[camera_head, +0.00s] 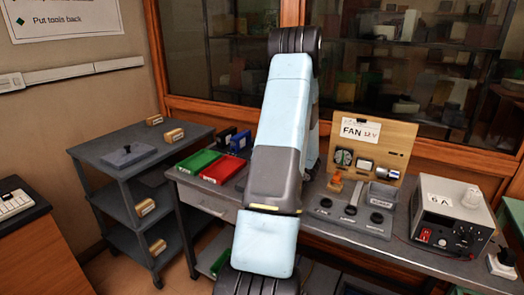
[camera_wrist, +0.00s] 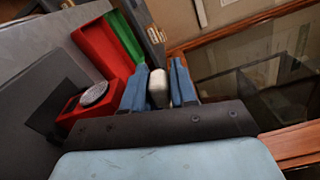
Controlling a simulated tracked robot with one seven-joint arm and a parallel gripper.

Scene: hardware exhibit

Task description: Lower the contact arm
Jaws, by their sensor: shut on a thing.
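In the wrist view my gripper (camera_wrist: 159,68) has its two blue fingers on either side of a pale rounded grip (camera_wrist: 158,90) and is shut on it. This may be the handle of the contact arm; the fingers and my wrist hide the rest of it. Just left of the fingers is a red block (camera_wrist: 69,114) with a round, ridged metal disc (camera_wrist: 94,94) on top. I cannot tell whether the grip is joined to this block. In the head view my own arm hides the gripper and the held thing.
Red (camera_head: 222,169) and green (camera_head: 197,160) trays lie on the bench left of my arm. A fan board (camera_head: 372,134), a grey panel with dark knobs (camera_head: 350,209) and a power supply (camera_head: 452,210) stand to the right. A grey shelf cart (camera_head: 98,152) is at left.

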